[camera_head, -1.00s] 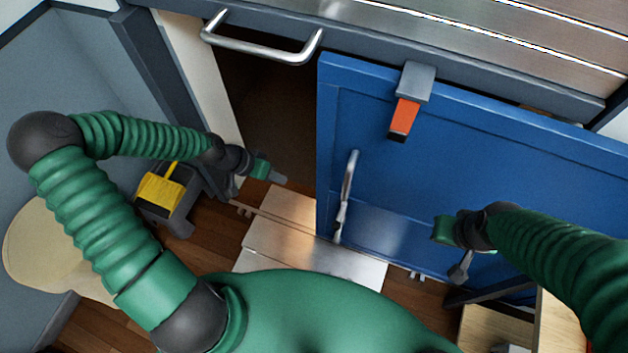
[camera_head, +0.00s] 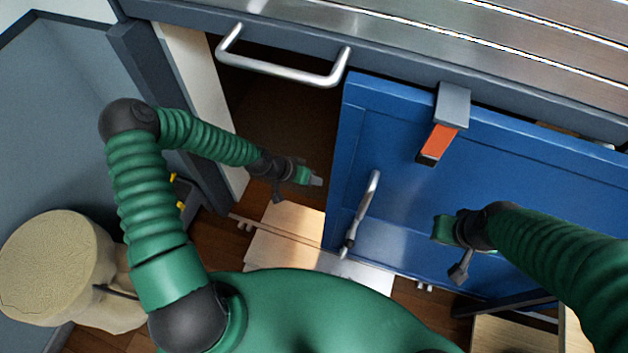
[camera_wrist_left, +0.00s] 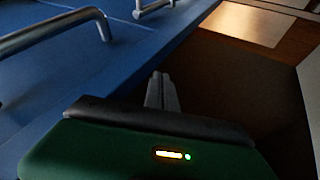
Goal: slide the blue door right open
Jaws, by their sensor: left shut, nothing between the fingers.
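The blue door (camera_head: 510,165) fills the right half of the head view, with a dark gap to its left. A silver upright handle (camera_head: 362,215) is on it near its left edge. My left gripper (camera_head: 317,181) is shut and empty in the gap, close to the door's left edge. In the left wrist view its closed fingertips (camera_wrist_left: 161,80) lie beside the edge of the blue door (camera_wrist_left: 80,75); contact cannot be told. My right gripper (camera_head: 437,230) is in front of the door, right of the handle; its jaw state is unclear.
A silver bar (camera_head: 285,73) sticks out above the gap. A grey clip with an orange face (camera_head: 437,140) hangs over the door's top. The dark frame post (camera_head: 165,110) bounds the gap on the left. A round beige stool (camera_head: 55,265) stands lower left.

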